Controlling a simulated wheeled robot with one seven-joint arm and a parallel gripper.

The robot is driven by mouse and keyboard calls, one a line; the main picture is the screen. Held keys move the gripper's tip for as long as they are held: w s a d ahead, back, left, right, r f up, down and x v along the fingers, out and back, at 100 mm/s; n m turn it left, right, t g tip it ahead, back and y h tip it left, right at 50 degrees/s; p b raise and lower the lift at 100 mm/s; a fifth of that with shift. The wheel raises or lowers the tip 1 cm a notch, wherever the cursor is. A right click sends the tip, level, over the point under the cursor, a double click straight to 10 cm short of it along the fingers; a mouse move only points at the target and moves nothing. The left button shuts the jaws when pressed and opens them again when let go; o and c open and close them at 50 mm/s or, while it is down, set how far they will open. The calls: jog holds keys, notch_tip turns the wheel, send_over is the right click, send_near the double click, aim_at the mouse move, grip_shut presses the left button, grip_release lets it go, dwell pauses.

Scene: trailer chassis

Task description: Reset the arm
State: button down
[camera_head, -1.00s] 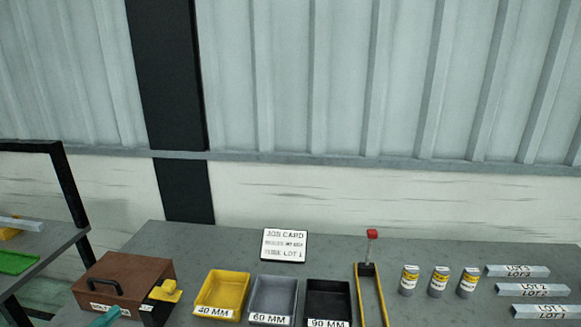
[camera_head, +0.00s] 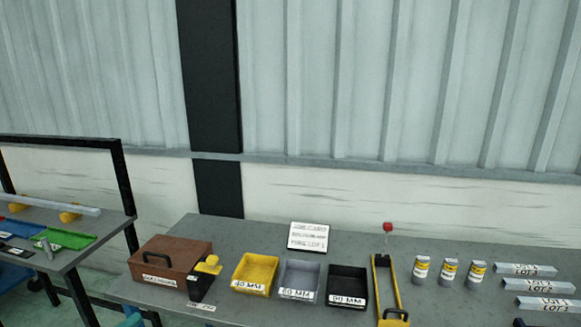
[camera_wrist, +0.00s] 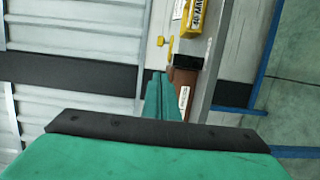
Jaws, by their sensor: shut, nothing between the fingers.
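My gripper (camera_wrist: 163,92) shows in the wrist view as teal fingers held together, with nothing between them. It points toward the brown box (camera_wrist: 183,88) on the bench, which lies past the fingertips; I cannot tell the gap. In the head view the brown box (camera_head: 172,256) with a black handle sits at the bench's left end. A small teal part at the bottom edge of the head view may be my arm; the gripper itself is not clear there.
The grey bench (camera_head: 270,225) holds yellow (camera_head: 254,274), grey (camera_head: 298,280) and black (camera_head: 346,286) bins, a job card (camera_head: 308,237), three cans (camera_head: 448,273) and labelled bars (camera_head: 538,286). A second table (camera_head: 100,233) stands left, with a gap between. A corrugated wall rises behind.

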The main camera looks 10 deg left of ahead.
jog(key=w+d+f+g+y, duration=0.1)
jog(key=d+f+y, duration=0.1)
jog(key=d+f, duration=0.65)
jog(key=w+d+f+g+y, duration=0.15)
jog(key=d+f, duration=0.35)
jog(key=f, duration=0.6)
jog(key=s+d+f+m+g+y, duration=0.1)
jog(key=s+d+f, duration=0.3)
jog(key=d+f, duration=0.3)
jog(key=s+d+f+m+g+y, duration=0.1)
jog(key=s+d+f+g, duration=0.1)
jog(key=s+d+f, duration=0.45)
jog(key=s+d+r+m+y, duration=0.1)
jog(key=s+d+r+m, duration=0.15)
jog(key=s+d, duration=0.45)
jog(key=s+d+r+m+y, duration=0.1)
jog(key=s+d+r+m, duration=0.15)
jog(key=s+d, duration=0.45)
jog(key=s+d+r+m+t+h, duration=0.1)
jog(key=s+d+r+m, duration=0.3)
jog(key=r, duration=0.3)
jog(key=s+d+r+m+t+h, duration=0.2)
jog(key=s+d+r+m, duration=0.2)
jog(key=r, duration=0.4)
jog(key=s+d, duration=0.1)
jog(key=s, duration=0.1)
jog(key=shift+s+d+r, duration=0.25)
jog(key=shift+s, duration=0.05)
jog(key=shift+w+t, duration=0.2)
jog(key=shift+t, duration=0.05)
